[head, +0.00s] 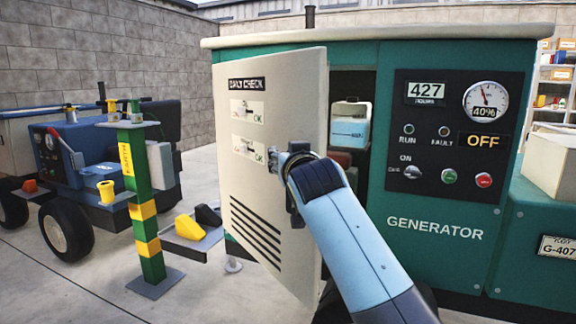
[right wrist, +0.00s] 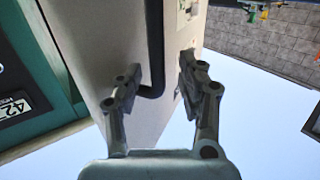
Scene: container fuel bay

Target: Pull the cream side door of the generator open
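The cream side door (head: 275,85) of the generator (head: 435,215) stands partly open, its right edge swung out from the green body. In the right wrist view its cream panel (right wrist: 95,40) fills the upper left. The dark bar handle (right wrist: 155,45) runs down between the two fingers of my right gripper (right wrist: 160,90). The fingers are apart, with a gap to the handle visible on the right side. In the head view the right gripper (head: 290,160) is at the door's right part; the arm hides much of the handle. My left gripper is not in view.
Inside the opening a pale bottle (head: 349,125) shows. A green and yellow post (head: 143,195) with a grey base stands left of the door. A blue wheeled machine (head: 90,150) is farther left. Concrete floor is clear in front of the post.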

